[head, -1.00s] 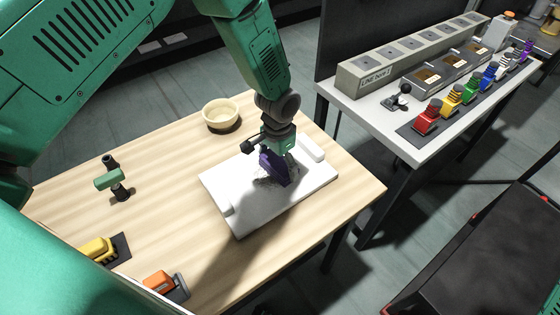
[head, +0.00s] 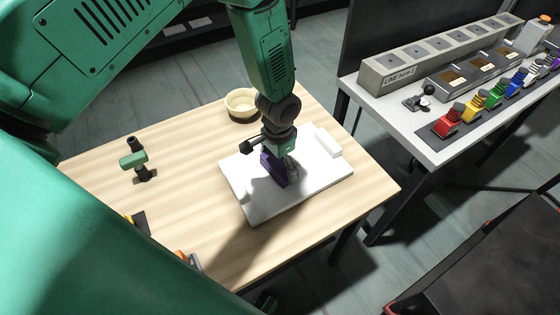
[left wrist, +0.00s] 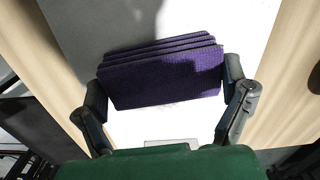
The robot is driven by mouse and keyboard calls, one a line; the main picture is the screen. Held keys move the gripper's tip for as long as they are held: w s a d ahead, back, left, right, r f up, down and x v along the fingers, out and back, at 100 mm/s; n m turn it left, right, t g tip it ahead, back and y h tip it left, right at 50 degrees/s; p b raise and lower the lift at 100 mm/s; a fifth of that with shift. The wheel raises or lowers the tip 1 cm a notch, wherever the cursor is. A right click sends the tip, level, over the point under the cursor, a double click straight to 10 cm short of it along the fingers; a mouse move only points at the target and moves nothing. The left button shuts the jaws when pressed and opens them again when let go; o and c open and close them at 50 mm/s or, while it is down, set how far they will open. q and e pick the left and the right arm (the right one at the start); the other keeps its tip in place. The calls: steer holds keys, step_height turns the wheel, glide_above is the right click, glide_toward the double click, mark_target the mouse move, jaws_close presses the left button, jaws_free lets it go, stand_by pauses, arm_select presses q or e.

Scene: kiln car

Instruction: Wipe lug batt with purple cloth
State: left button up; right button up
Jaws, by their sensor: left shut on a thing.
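The lug batt (head: 300,195) is a white slab with raised lugs on opposite edges, lying flat on the wooden table. My left gripper (head: 280,168) is over its middle, pointing down, shut on the purple cloth (head: 267,165). In the left wrist view the cloth (left wrist: 160,82) is a folded, ribbed pad held between the two fingers. It appears to rest on the batt (left wrist: 130,125), though contact is hard to tell. Faint specks show on the batt beside the cloth there. The cloth and my gripper hide part of the batt's surface. My right gripper is not in view.
A cream bowl (head: 243,104) stands behind the batt. A green-handled tool (head: 134,160) stands at the table's left.

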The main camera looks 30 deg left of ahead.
mark_target(261, 179)
arm_select(q)
steer(key=shift+s, duration=0.1)
steer(key=shift+s+a+p, duration=0.3)
steer(key=shift+s+a, duration=0.1)
steer(key=shift+s, duration=0.2)
steer(key=shift+s+a+p, duration=0.3)
steer(key=shift+s+a, duration=0.1)
steer(key=shift+s, duration=0.2)
steer(key=shift+s+a+p, duration=0.4)
steer(key=shift+s+a, duration=0.35)
steer(key=shift+s, duration=0.3)
steer(key=shift+w+d, duration=0.1)
steer(key=shift+w+d+b, duration=0.25)
steer(key=shift+w+d, duration=0.2)
steer(key=shift+w, duration=0.3)
steer(key=shift+w+d+b, duration=0.25)
steer(key=shift+w+d, duration=0.15)
steer(key=shift+w, duration=0.35)
steer(key=shift+w+d+b, duration=0.25)
steer(key=shift+w+d, duration=0.2)
steer(key=shift+w, duration=0.3)
